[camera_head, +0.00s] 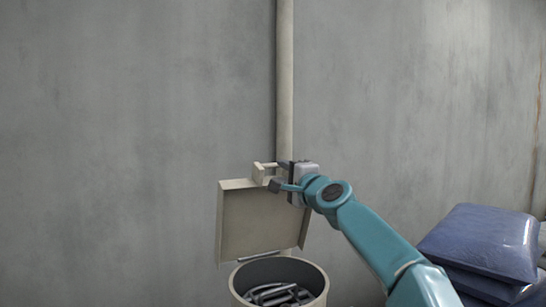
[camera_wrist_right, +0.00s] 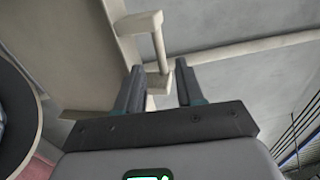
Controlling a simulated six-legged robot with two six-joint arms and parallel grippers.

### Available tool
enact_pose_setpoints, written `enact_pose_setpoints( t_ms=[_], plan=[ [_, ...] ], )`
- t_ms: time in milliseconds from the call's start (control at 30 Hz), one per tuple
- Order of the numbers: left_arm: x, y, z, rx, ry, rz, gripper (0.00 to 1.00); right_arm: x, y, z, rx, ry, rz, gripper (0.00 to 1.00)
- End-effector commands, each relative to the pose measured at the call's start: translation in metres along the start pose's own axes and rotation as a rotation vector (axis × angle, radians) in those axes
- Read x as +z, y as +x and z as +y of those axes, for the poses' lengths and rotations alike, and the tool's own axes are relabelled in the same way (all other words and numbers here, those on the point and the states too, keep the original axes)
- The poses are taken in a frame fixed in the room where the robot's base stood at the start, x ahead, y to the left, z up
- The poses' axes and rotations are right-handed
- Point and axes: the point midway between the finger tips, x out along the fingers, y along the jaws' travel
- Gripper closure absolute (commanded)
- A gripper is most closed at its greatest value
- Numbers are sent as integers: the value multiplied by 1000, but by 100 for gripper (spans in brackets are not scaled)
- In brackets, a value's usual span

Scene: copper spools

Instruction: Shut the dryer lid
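The dryer (camera_head: 234,283) is a beige round drum at the bottom of the head view, its mouth open. Its square beige lid (camera_head: 258,222) stands raised above the back rim. A bar handle (camera_head: 259,172) sits at the lid's upper edge. My right gripper (camera_head: 277,175) is at this handle, coming from the right. In the right wrist view the handle (camera_wrist_right: 157,45) runs between the two dark fingers of my right gripper (camera_wrist_right: 160,68), with a gap showing, so the gripper is open around it. My left gripper is not in view.
Dark pieces (camera_head: 276,294) lie inside the drum. A vertical pipe (camera_head: 285,80) runs down the grey wall (camera_head: 130,100) behind the lid. Stacked blue sacks (camera_head: 484,240) stand at the right. The space left of the dryer looks clear.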

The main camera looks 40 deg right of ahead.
Motion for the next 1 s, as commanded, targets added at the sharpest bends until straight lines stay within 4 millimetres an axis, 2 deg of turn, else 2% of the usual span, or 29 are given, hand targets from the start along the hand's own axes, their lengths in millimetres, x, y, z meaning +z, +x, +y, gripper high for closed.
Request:
enact_pose_setpoints(
  t_ms=[33, 200, 300, 500, 767, 800, 900, 1000],
  plan=[
    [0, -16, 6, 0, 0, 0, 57, 0, 14, -7, 2, 0, 0, 63],
    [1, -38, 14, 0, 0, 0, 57, -1, 50, -6, 3, 1, -1, 63],
    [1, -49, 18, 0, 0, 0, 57, -2, 64, -5, 2, 0, 0, 63],
    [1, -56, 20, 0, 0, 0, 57, -3, 78, -1, 1, 0, 1, 63],
    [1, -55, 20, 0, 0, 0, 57, -4, 79, 1, 0, -1, 1, 63],
    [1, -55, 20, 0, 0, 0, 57, -4, 79, 1, 0, -1, 1, 69],
    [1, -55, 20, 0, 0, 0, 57, -4, 79, 1, 0, -1, 1, 100],
    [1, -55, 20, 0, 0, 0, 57, -3, 79, 1, 0, -1, 0, 100]
  ],
)
